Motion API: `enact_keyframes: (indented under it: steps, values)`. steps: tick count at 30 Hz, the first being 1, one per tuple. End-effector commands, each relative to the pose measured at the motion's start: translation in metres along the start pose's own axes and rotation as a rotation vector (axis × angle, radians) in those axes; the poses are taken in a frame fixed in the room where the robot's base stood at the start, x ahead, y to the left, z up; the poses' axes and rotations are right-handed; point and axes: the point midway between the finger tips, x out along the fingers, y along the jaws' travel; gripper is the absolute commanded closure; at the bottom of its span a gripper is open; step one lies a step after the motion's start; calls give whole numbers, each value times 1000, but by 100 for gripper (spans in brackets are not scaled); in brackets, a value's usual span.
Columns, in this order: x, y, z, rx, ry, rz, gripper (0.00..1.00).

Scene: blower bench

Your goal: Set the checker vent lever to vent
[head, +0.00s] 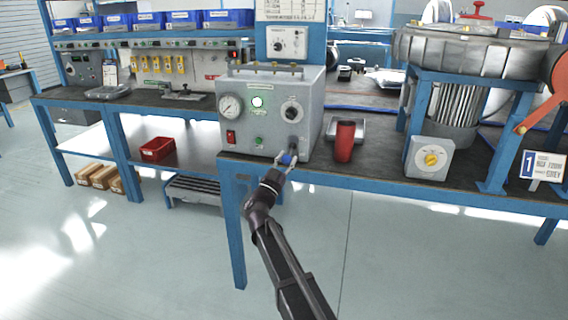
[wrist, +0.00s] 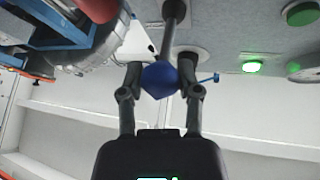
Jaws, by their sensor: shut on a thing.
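The checker (head: 248,125) is a grey box on the bench, with a gauge, a lit green lamp, a dark rotary knob, a red switch and a green button on its front. Its vent lever shows in the wrist view as a dark rod (wrist: 173,35) ending in a blue ball (wrist: 160,80). The blue ball also shows in the head view (head: 287,159), low on the right of the checker's front. My gripper (wrist: 160,77) is shut on the blue ball, one finger on each side. The lever's markings cannot be read.
The floor in front of the bench is clear.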

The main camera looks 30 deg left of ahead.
Motion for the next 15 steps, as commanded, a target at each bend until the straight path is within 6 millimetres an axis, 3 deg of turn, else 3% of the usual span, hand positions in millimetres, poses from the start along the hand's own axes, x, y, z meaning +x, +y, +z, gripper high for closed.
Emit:
enact_keyframes:
  steps: [3,15]
  values:
    - [0,10,5,1,12,10,100]
    - [-1,16,17,0,17,10,100]
